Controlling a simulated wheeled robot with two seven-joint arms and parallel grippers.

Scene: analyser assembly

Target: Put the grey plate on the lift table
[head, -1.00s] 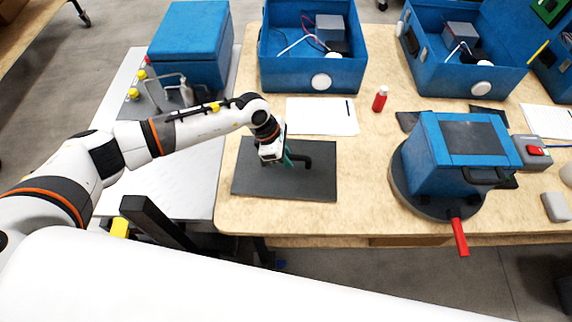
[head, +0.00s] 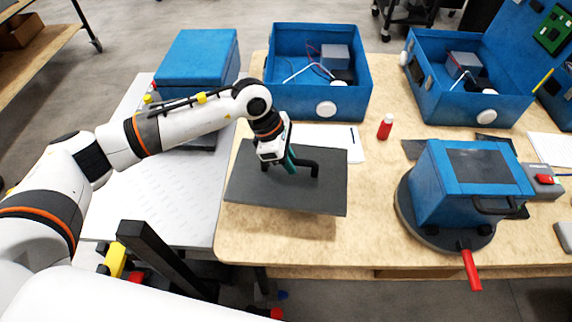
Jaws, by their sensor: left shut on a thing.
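The grey plate (head: 255,190), a dark flat rectangle with a black bar handle (head: 309,164) on top, hangs above the left part of the wooden bench. A shadow shows on the bench beneath its front edge. My left gripper (head: 291,164) reaches down onto the plate from above and is shut on the handle. The lift table (head: 150,215), a pale grey flat top, stands left of the bench. The plate's left edge is close to the gap between the two. My right gripper is not in view.
A closed blue box (head: 198,62) stands at the lift table's back. Open blue housings (head: 310,100) line the back of the wooden bench (head: 370,225). White paper (head: 345,140) lies behind the plate. A blue unit on a round turntable (head: 445,235) is at right. The lift table's front is clear.

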